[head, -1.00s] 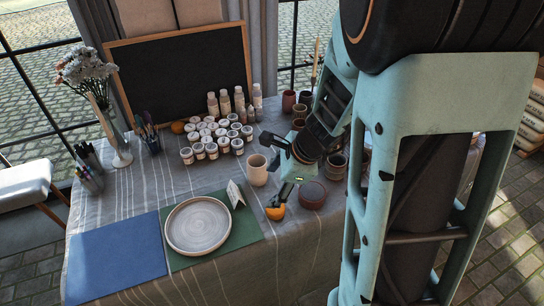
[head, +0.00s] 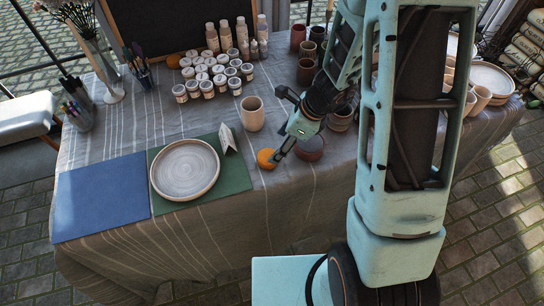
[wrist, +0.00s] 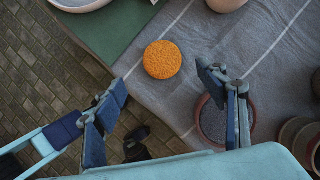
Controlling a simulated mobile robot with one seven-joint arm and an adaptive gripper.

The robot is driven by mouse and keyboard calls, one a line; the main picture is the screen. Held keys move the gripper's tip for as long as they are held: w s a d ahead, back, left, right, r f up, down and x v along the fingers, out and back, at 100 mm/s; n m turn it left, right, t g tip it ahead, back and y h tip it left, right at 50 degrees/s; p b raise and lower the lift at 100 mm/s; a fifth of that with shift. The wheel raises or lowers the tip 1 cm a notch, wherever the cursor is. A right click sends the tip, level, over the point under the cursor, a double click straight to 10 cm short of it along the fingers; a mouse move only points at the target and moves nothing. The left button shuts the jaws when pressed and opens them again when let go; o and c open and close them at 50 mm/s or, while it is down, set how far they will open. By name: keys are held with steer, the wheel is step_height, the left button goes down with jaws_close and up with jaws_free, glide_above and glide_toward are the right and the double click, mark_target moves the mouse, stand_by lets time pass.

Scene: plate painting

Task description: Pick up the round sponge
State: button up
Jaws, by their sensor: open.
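The round sponge (head: 266,158) is orange and lies on the grey cloth of the table, near its front edge, just right of the green mat. In the wrist view the sponge (wrist: 162,59) lies whole and uncovered beyond my fingertips, roughly midway between their lines. My gripper (head: 284,152) reaches down beside the sponge on its right in the head view. In the wrist view my gripper (wrist: 166,88) is open, with its fingers wide apart and nothing between them. I cannot tell its exact height above the cloth.
A dark reddish round dish (head: 309,148) stands close to the right of my gripper. A beige cup (head: 252,114) stands behind the sponge. A folded white card (head: 228,139) and a plate (head: 184,170) rest on the green mat (head: 236,182). Paint jars fill the back.

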mark_target(268, 156)
steer(key=b+x, duration=0.1)
steer(key=x, duration=0.8)
steer(key=shift+w+f+b, duration=0.15)
steer(key=shift+w+b, duration=0.05)
steer(key=shift+b, duration=0.1)
steer(key=c, duration=1)
